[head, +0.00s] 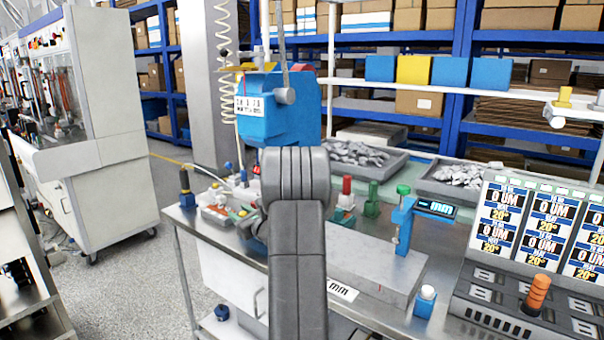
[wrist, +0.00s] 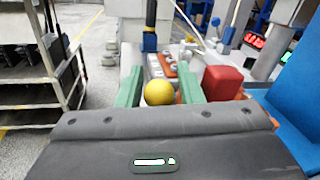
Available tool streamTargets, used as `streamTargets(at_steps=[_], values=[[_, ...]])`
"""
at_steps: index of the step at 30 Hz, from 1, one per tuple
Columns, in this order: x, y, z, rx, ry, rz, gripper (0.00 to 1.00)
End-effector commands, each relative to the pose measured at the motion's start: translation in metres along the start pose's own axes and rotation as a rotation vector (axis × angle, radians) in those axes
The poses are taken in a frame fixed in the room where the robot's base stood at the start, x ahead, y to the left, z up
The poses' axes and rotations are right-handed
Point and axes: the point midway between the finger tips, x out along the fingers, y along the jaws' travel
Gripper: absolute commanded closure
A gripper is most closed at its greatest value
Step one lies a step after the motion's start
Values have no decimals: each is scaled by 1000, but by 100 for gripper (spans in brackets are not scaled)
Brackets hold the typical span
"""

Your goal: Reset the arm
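My arm rises through the middle of the head view and bends down toward the bench, hiding part of it. My gripper (wrist: 159,88) shows in the wrist view as two green fingers standing apart. A round yellow knob (wrist: 159,93) appears between them, with no clear contact on both sides. In the head view the fingers are mostly hidden by my arm, near the small fixture (head: 217,212) with white, red and green parts. That fixture shows beyond the fingers in the wrist view. A red block (wrist: 222,82) is just right of the right finger.
A blue tester (head: 278,110) stands behind my arm. The metal bench (head: 400,255) carries a blue gauge (head: 404,222), red and green posts, and grey trays of parts. A display console (head: 535,240) is at the right. A cart (wrist: 35,75) stands left, across open floor.

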Motion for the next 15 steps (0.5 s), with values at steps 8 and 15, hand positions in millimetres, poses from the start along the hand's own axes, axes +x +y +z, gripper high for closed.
streamTargets(at_steps=[8,15], values=[[0,0,0,0,0,0,66],[-13,1,0,0,0,-2,66]])
